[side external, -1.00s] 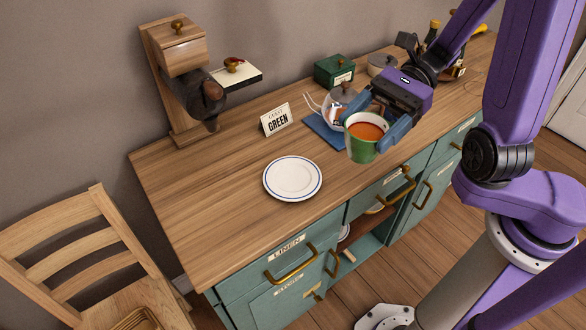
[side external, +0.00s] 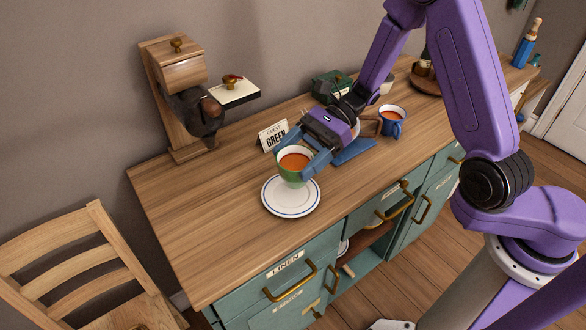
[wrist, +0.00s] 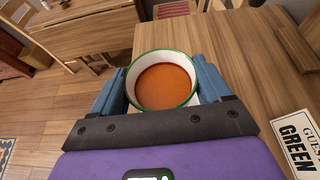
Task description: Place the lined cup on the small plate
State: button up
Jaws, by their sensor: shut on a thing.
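The cup (side external: 290,175) is green outside and white inside, with a brown-orange drink in it. My gripper (side external: 299,160) is shut on it, one blue finger on each side, and the cup looks upright. The small plate (side external: 291,208) is white with a blue ring and lies on the wooden counter. The cup is over the plate in the side view; I cannot tell whether its base touches. In the wrist view the cup (wrist: 165,84) sits between my fingers, and only a bit of white shows below it.
A card reading "GUEST GREEN" (side external: 273,135) stands close behind the plate. A blue mug (side external: 392,121) with a similar drink, a blue mat (side external: 354,151) and a green box (side external: 331,86) are to the right. A wooden grinder (side external: 182,105) stands at back left. The counter's left is clear.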

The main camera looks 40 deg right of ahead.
aim_at(302, 162)
jog(key=shift+w+a+f, duration=0.25)
jog(key=shift+w+f, duration=0.25)
jog(key=shift+f, duration=1.7)
jog(key=o, duration=1.1)
jog(key=shift+f, duration=0.15)
